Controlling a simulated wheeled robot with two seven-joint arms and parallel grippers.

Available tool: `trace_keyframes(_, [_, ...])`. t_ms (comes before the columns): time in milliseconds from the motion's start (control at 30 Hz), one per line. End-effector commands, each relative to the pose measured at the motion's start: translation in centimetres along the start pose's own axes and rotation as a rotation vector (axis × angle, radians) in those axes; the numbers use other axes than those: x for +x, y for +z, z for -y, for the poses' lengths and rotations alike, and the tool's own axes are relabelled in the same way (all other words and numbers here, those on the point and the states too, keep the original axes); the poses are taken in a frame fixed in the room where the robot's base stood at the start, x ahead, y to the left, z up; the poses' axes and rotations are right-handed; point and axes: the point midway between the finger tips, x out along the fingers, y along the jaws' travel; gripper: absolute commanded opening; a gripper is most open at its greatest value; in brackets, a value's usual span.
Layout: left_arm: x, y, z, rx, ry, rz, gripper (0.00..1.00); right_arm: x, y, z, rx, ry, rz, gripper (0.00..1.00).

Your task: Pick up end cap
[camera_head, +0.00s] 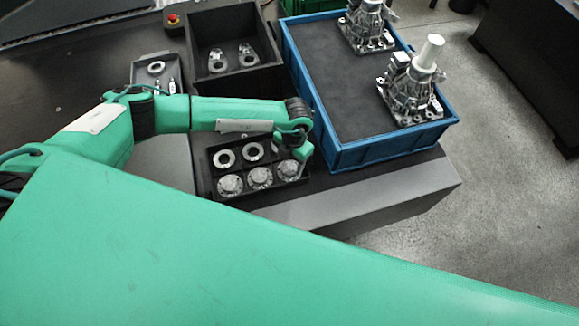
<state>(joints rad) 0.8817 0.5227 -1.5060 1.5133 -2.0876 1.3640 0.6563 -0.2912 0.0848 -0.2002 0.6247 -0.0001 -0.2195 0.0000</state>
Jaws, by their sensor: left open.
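A black tray (207,163) holds a front row of silver round flanged parts, which look like the end caps: a left one (230,184), a middle one (260,177) and a right one (289,169). Two flat silver rings, a left one (224,158) and a right one (252,151), lie behind them. My left gripper (298,162) is open, pointing down over the right end of the tray, close to the right end cap. Its fingertips are small, and I cannot tell whether they touch the cap. My right gripper is out of view.
A blue crate (375,153) with two metal housings, one nearer (412,88) and one farther (366,25), stands right of the tray. A black bin (205,79) with two metal parts stands behind. A smaller tray (143,72) and a red button (173,18) are at the back left.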

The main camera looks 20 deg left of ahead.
Motion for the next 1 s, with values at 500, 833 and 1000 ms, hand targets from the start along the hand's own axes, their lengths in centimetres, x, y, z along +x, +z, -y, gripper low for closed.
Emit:
trace_keyframes(500, [2.5,0.0,-0.1,-0.001,0.001,0.001,0.44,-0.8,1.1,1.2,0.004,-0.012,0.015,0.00])
trace_keyframes(833, [2.4,0.0,-0.1,-0.001,0.000,0.002,0.16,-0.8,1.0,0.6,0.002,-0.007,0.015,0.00])
trace_keyframes(1000, [2.0,0.0,-0.1,-0.002,0.000,0.003,0.16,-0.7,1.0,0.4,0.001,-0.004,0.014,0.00])
